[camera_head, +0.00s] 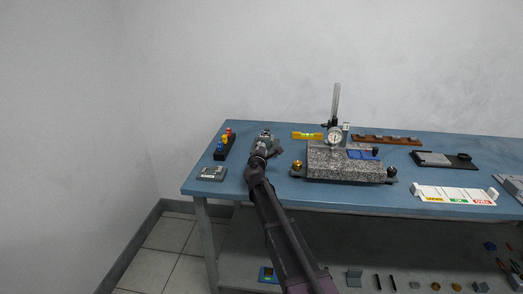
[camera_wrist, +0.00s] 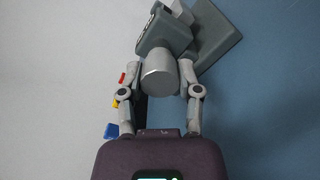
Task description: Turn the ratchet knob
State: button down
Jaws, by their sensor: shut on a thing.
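The ratchet knob (camera_wrist: 160,82) is a grey cylinder on the near end of a dark grey device. In the wrist view it sits between the two fingers of my gripper (camera_wrist: 160,72), which is shut on it. The device body (camera_wrist: 165,38) and its grey base plate (camera_wrist: 222,40) lie beyond the knob and look tilted in this view. In the head view the device (camera_head: 265,139) stands on the left part of the blue bench, with my gripper (camera_head: 260,158) at its near end. The knob is mostly hidden there by my gripper.
Left of the device is a black block with red, yellow and blue knobs (camera_head: 225,147). A small grey box (camera_head: 211,173) lies at the bench's front left. Right are a yellow level (camera_head: 306,135) and a speckled granite block (camera_head: 345,163) with a dial gauge (camera_head: 335,136).

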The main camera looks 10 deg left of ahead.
jog(key=m, duration=0.5)
jog(key=shift+m, duration=0.3)
jog(key=m, duration=0.5)
jog(key=shift+m, duration=0.4)
jog(key=shift+c, duration=1.5)
grip_release()
jog(key=shift+s, duration=0.1)
jog(key=s, duration=1.1)
jog(key=shift+s+a, duration=0.2)
jog(key=shift+s, duration=0.2)
